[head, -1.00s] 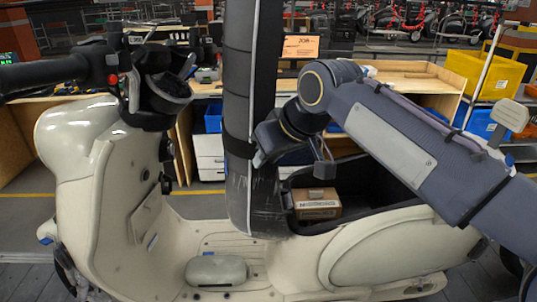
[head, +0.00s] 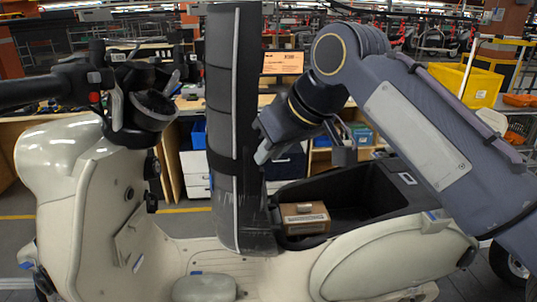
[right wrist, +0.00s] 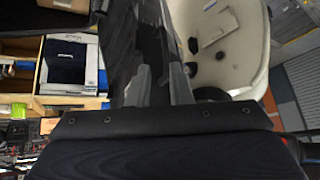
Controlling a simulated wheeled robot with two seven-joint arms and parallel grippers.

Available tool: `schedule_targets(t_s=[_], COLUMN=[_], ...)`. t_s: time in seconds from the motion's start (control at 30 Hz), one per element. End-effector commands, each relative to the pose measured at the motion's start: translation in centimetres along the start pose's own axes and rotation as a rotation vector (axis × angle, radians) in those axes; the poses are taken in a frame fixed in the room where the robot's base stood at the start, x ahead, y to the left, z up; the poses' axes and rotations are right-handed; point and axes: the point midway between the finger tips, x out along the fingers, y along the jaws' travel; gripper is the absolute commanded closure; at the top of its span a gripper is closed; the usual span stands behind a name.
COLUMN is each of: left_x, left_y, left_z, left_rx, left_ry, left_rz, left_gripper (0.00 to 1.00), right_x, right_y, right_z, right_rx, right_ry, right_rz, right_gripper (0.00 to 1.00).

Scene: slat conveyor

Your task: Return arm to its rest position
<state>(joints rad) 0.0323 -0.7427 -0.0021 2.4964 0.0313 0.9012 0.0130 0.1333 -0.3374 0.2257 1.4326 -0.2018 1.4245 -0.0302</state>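My right arm comes in from the right in the head view, bends at a raised elbow and points down to the left. Its right gripper (head: 266,150) hangs above the front of the open seat compartment (head: 368,190) of a cream scooter (head: 75,185). In the right wrist view, the two fingers (right wrist: 158,88) stand apart with nothing seen held between them. A dark upright part in front partly hides the scooter and the area beside the gripper in the head view. My left gripper is not in view.
A small brown box (head: 303,218) lies in the compartment, below the right gripper. The scooter's handlebar (head: 50,85) is at the left. Behind are a wooden workbench (head: 180,102) and a yellow bin (head: 466,84). Some open floor shows behind the scooter at left.

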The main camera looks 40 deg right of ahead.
Motion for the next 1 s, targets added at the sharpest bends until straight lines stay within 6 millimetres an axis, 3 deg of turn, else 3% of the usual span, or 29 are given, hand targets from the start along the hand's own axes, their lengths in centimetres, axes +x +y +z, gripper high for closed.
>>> schedule_targets(t_s=[0.4, 0.53, 0.67, 0.8, 1.0], left_x=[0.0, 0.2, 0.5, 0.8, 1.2], left_y=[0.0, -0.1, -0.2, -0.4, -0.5], left_z=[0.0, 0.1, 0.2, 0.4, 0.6], left_rx=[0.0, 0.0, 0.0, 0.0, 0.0], left_ry=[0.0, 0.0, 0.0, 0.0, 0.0], left_rz=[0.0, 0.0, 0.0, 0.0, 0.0], left_gripper=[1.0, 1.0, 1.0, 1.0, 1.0], right_x=[0.1, 1.4, 5.0, 10.0, 15.3], right_y=[0.0, -0.4, -1.5, -3.3, -5.9], right_z=[0.0, 1.6, 6.3, 13.5, 22.5], right_rx=[-0.001, 0.003, 0.026, 0.083, 0.174], right_ry=[0.0, -0.012, -0.044, -0.08, -0.123], right_rz=[-0.001, -0.011, -0.05, -0.115, -0.197], right_gripper=[0.81, 0.81, 0.81, 0.81, 0.81])
